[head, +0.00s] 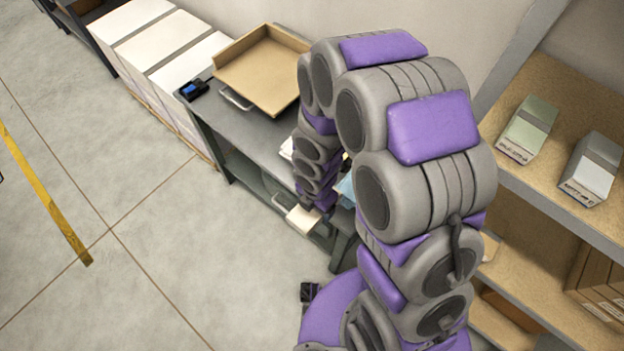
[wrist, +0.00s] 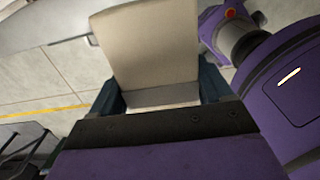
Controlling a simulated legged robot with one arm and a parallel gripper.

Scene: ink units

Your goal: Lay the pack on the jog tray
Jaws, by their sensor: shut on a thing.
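The pack (wrist: 150,45), a cream-coloured block, sits between the dark fingers of my gripper (wrist: 160,97) in the wrist view. My gripper is shut on it. In the head view the pack (head: 303,220) shows pale and held out at the front edge of the grey table, below my bent arm, tilted in the picture. My arm hides most of the gripper there. The jog tray (head: 262,75), a tan open tray with raised walls, stands at the far end of the table, up and left of the pack. Its visible floor is empty.
The grey table (head: 252,137) has a small dark blue device (head: 194,89) and a metal handle (head: 236,98) beside the tray. Tall white paper stacks (head: 160,42) stand at the far left. A shelf (head: 560,100) with wrapped packs is at right. The floor at left is open.

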